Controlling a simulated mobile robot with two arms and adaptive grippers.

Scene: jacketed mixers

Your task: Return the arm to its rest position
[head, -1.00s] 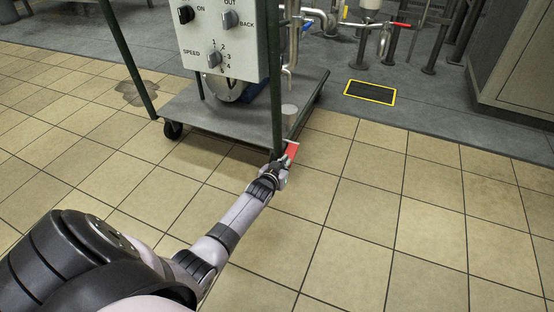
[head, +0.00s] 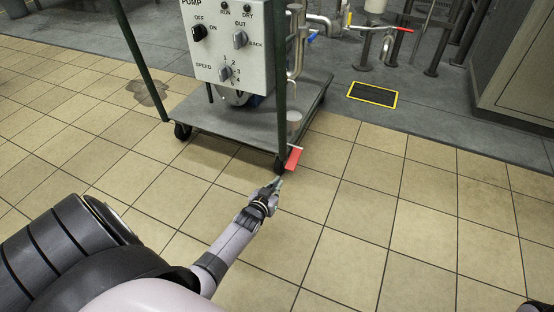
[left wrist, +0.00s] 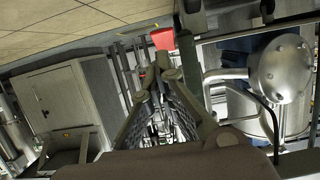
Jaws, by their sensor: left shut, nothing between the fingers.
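My left arm comes in from the lower left of the head view. Its gripper (head: 277,184) is shut and empty, in front of the pump cart's near corner. A red tag or handle (head: 293,158) sits at that corner, just beyond the fingertips and apart from them in the head view. In the left wrist view the fingers (left wrist: 163,72) converge, with the red piece (left wrist: 163,39) behind their tips. My right gripper is not in view; only a dark bit shows at the lower right edge of the head view.
The wheeled pump cart (head: 235,122) carries a control box (head: 226,45) with knobs and green posts. A yellow-edged floor drain (head: 372,95) lies to its right. Pipes stand behind, and a grey cabinet (head: 520,70) is at the right. The tiled floor in front is clear.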

